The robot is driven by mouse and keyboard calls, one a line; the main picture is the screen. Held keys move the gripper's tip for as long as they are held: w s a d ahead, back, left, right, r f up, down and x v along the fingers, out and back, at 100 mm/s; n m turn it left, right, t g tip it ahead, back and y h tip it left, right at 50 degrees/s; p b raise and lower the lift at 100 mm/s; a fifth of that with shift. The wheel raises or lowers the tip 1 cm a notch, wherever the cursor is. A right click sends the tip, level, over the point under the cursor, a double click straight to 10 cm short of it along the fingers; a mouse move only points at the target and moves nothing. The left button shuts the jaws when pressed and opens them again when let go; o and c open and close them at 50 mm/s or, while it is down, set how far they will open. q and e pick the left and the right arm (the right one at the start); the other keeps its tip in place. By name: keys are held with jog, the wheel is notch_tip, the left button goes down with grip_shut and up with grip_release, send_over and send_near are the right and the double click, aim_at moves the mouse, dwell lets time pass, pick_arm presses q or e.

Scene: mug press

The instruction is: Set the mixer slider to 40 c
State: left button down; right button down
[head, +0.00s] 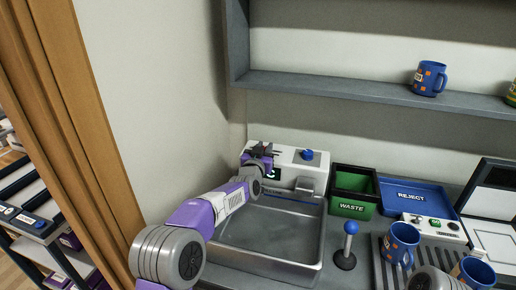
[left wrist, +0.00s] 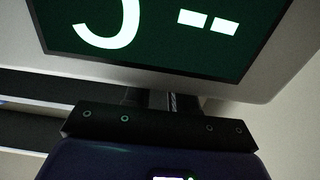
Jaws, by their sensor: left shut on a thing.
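The white mixer unit (head: 312,168) stands behind the grey sink (head: 270,268). My left gripper (head: 261,150) is at the left end of its top, shut on what seems to be the mixer slider, which the gripper hides. The unit's dark display (head: 273,174) is on its front, partly behind my arm. In the left wrist view the display (left wrist: 190,45) shows large, cut off, with a curved white character and two white dashes. I cannot read a temperature. My right gripper is not in view.
A blue knob (head: 307,155) tops the unit. To the right are a green waste bin (head: 351,208), a blue reject tray (head: 405,190), a blue-topped lever (head: 346,255) and blue mugs (head: 400,243). A shelf (head: 350,88) holds another mug (head: 429,78). A wall is at left.

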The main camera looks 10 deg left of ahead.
pick_arm(q)
jog(key=c, duration=1)
grip_release()
jog(key=shift+s, duration=0.1)
jog(key=s+a, duration=0.1)
jog(key=s, duration=0.6)
jog(key=shift+s, duration=0.2)
